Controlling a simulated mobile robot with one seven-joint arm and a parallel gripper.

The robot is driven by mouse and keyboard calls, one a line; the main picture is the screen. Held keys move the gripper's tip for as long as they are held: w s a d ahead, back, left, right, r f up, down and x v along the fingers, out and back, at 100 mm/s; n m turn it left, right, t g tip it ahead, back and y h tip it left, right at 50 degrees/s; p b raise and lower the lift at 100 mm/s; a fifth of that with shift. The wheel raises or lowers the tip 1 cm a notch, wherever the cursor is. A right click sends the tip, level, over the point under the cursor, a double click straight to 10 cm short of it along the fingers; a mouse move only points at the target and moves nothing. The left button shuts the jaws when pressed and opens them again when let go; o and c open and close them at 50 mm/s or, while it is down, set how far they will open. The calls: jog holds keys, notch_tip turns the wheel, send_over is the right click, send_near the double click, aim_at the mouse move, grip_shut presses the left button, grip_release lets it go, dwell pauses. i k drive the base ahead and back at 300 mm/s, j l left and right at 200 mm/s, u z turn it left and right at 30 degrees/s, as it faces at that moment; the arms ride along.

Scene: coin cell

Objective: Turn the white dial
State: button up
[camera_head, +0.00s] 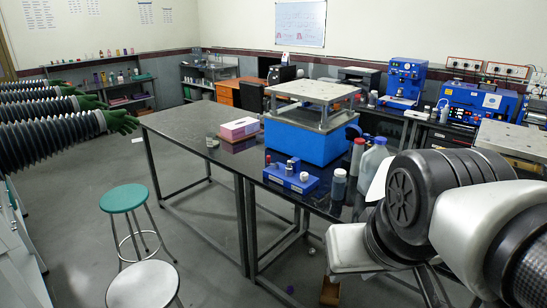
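No white dial can be clearly made out at this size. A small blue device (290,178) with light and dark cylindrical parts on top sits near the front edge of the black table. Behind it stands a larger blue machine (305,140) with a metal top plate. Blue instruments stand on the back bench, one upright (405,80) and one wide (478,104) with small front details too small to tell apart. My arm fills the lower right and hides part of the table and bench. My gripper is not recognizable in view.
The black table (195,123) also holds a pink-and-white box (238,128), a dark bottle (339,185) and a translucent jug (373,160). A green stool (123,198) and a white stool (143,287) stand at the left. Open grey floor (85,175) lies around them.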

aim_at(303, 176)
jog(key=i+j+z, duration=0.35)
jog(key=i, duration=0.25)
jog(key=i+j+z, duration=0.75)
jog(key=i+j, duration=0.3)
jog(key=j, duration=0.15)
